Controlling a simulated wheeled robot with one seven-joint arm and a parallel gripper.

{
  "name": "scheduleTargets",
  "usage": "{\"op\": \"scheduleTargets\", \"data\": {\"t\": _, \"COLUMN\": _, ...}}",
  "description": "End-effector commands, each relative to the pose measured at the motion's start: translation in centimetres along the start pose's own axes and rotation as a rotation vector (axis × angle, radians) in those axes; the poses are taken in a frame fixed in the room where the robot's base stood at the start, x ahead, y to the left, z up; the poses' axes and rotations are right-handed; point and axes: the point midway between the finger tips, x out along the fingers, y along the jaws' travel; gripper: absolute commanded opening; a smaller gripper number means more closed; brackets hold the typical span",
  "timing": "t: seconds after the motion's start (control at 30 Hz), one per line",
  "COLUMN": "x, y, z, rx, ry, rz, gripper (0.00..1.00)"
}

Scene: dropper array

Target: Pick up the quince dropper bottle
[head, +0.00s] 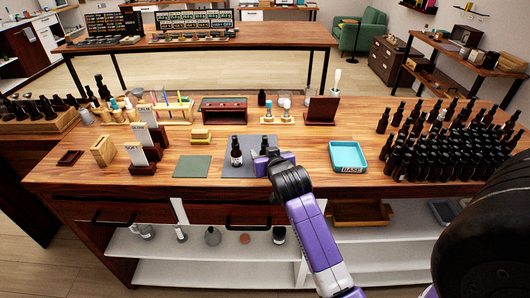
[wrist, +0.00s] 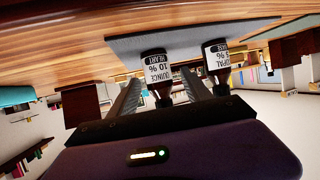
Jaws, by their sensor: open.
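The quince dropper bottle (wrist: 157,70) is dark with a white label reading "QUINCE 10% HEART". It appears upside down in the wrist view, between my two fingers. My gripper (wrist: 162,88) is open, with one finger on each side of the bottle; I cannot tell whether either touches it. In the head view the quince bottle (head: 264,142) is partly hidden behind my gripper (head: 268,156).
The second bottle (head: 236,152) stands close left of my gripper in the head view. A teal tray (head: 347,154) marked "BASE" lies right, beside many dark bottles (head: 440,140). A green mat (head: 192,166) and card holders (head: 140,155) lie left.

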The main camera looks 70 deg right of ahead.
Motion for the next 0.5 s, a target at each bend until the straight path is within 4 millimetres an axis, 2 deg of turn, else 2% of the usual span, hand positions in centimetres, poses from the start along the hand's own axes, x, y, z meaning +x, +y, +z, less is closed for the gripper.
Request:
{"op": "scheduleTargets", "data": {"t": 0.2, "x": 2.7, "y": 0.0, "z": -0.1, "rx": 0.001, "ry": 0.001, "rz": 0.001, "gripper": 0.57}}
{"op": "scheduleTargets", "data": {"t": 0.5, "x": 3.3, "y": 0.0, "z": 0.1, "rx": 0.0, "ry": 0.0, "rz": 0.0, "gripper": 0.57}}
